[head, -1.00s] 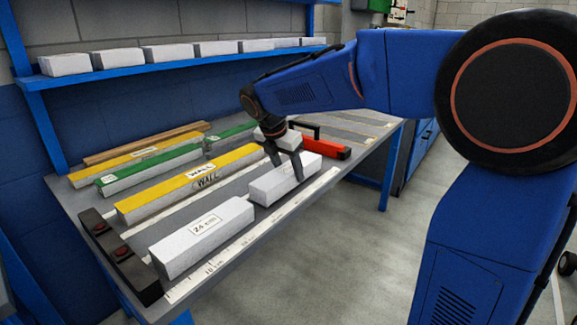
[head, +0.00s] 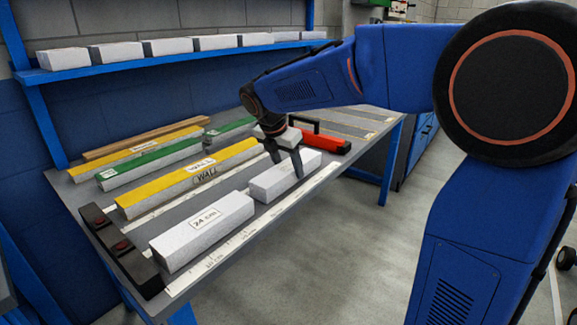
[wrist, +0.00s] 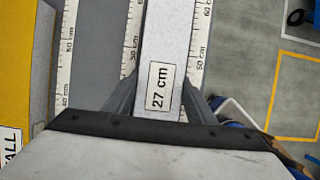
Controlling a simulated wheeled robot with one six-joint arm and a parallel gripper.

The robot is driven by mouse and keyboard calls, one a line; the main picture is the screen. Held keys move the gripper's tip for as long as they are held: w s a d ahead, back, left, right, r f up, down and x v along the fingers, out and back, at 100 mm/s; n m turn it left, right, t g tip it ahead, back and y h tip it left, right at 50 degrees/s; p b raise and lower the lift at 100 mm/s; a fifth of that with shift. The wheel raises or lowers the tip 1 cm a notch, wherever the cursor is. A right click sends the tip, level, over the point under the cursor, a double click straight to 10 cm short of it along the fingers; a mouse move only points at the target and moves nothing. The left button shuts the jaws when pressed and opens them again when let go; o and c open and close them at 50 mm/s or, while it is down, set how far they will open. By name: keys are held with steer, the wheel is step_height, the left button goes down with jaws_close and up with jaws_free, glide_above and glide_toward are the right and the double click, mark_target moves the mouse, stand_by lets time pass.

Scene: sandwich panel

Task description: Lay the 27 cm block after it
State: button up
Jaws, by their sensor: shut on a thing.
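The white 27 cm block (head: 272,181) lies lengthwise along the front of the table, and my gripper (head: 287,165) is shut on it from above. In the wrist view the 27 cm block (wrist: 167,55) shows its label between my gripper's fingers (wrist: 160,100). The white 24 cm block (head: 203,232) lies to its left in the same row, with its left end near a black stop bar (head: 122,250). A small gap shows between the two blocks. A printed ruler strip (head: 240,238) runs along the front edge beside them.
A yellow-topped block marked WALL (head: 190,178) lies behind the row. Green-topped blocks (head: 150,163) and a wooden strip (head: 145,142) lie farther back. A red tool with a black handle (head: 325,139) lies at right. White blocks (head: 165,47) stand on the blue shelf.

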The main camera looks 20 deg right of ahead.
steer(key=o, duration=1.1)
steer(key=shift+f, duration=0.1)
steer(key=v, duration=1.6)
steer(key=s+d+f+m+y, duration=0.1)
steer(key=s+d+f+m, duration=0.4)
steer(key=s, duration=0.3)
steer(key=s+d+f+m+y, duration=0.1)
steer(key=s+d+f+m, duration=0.1)
steer(key=s+d+m, duration=0.4)
steer(key=s+f+m, duration=0.4)
steer(key=s, duration=0.1)
steer(key=s+f+m+t+y, duration=0.1)
steer(key=s+f+m, duration=0.4)
steer(key=s+d+f+m+t, duration=0.1)
steer(key=s+f+m, duration=0.4)
steer(key=shift+s+d+f+y, duration=0.1)
steer(key=shift+s+f+y, duration=0.05)
steer(key=shift+s+y, duration=0.25)
